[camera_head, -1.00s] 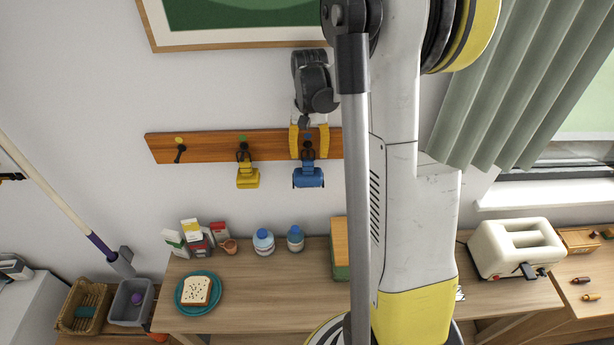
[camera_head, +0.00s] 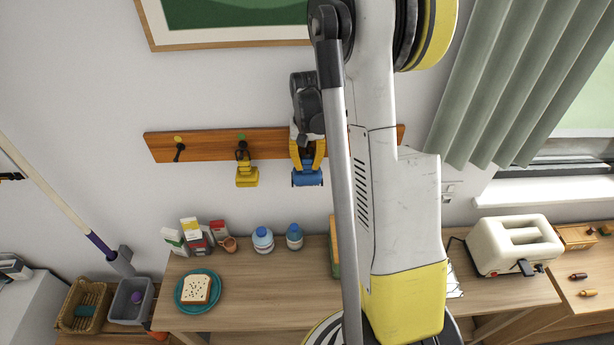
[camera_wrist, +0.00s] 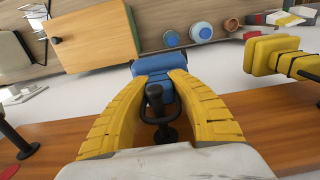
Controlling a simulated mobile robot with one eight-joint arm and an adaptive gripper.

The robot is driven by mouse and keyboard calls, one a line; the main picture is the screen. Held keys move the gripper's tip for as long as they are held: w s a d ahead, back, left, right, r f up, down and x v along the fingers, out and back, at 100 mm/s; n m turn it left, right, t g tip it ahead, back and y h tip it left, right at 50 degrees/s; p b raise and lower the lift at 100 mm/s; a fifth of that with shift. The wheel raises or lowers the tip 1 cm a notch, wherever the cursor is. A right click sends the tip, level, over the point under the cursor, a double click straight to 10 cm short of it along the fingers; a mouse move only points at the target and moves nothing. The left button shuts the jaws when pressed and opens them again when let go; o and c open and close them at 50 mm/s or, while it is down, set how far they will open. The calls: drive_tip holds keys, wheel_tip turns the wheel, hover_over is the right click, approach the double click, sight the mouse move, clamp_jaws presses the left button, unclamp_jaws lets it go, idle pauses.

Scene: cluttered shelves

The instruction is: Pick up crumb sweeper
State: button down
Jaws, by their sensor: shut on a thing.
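A blue crumb sweeper (camera_head: 307,179) hangs at a wooden peg rail on the wall. It also shows in the wrist view (camera_wrist: 152,64), with a dark loop at its handle end close to a black peg. My gripper (camera_head: 308,163) is over its upper part, with the yellow fingers pointing down. In the wrist view my gripper (camera_wrist: 157,80) is shut on the blue sweeper, one finger on each side. I cannot tell whether the loop still bears on the peg. The fingers hide part of the handle.
A yellow tool (camera_head: 246,177) hangs close to the left on the wooden rail (camera_head: 212,146). Below stands a table (camera_head: 240,305) with two blue-capped jars, cartons and a teal plate (camera_head: 183,304) with bread. A toaster (camera_head: 515,245) stands at the right.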

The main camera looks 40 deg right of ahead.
drive_tip(key=shift+r, duration=0.1)
drive_tip(key=shift+r, duration=0.2)
drive_tip(key=s+a+b, duration=0.2)
drive_tip(key=s+a, duration=0.9)
drive_tip(key=s, duration=0.3)
drive_tip(key=shift+s+r+b, duration=0.2)
drive_tip(key=shift+r+b, duration=0.15)
drive_tip(key=shift+r, duration=0.1)
drive_tip(key=shift+d, duration=0.1)
drive_tip(key=c, duration=2)
unclamp_jaws()
clamp_jaws()
